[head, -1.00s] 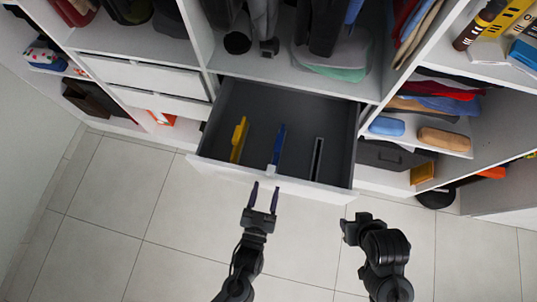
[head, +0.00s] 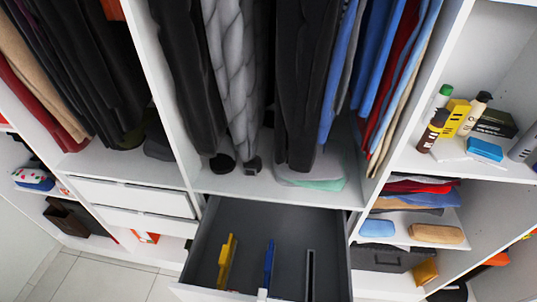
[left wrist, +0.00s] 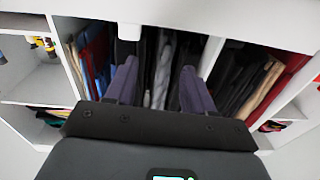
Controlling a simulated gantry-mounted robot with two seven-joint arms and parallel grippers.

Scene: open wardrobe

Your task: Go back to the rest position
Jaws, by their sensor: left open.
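My left gripper (left wrist: 155,88) shows in the left wrist view with its two dark fingers apart and nothing between them. Beyond it in that view are the hanging clothes of the wardrobe. Neither gripper shows in the head view now, and my right gripper is out of sight. The open drawer (head: 220,215) stands out at the bottom centre of the head view. A yellow item (head: 227,262) and a blue item (head: 269,264) stand upright in it, with a dark narrow item (head: 310,275) to their right.
Clothes (head: 235,70) hang above the drawer. Closed white drawers (head: 130,197) are to the left. Bottles and boxes (head: 456,118) stand on the right shelf, with folded clothes (head: 420,195) below. Bare tiled floor (head: 100,280) shows at lower left.

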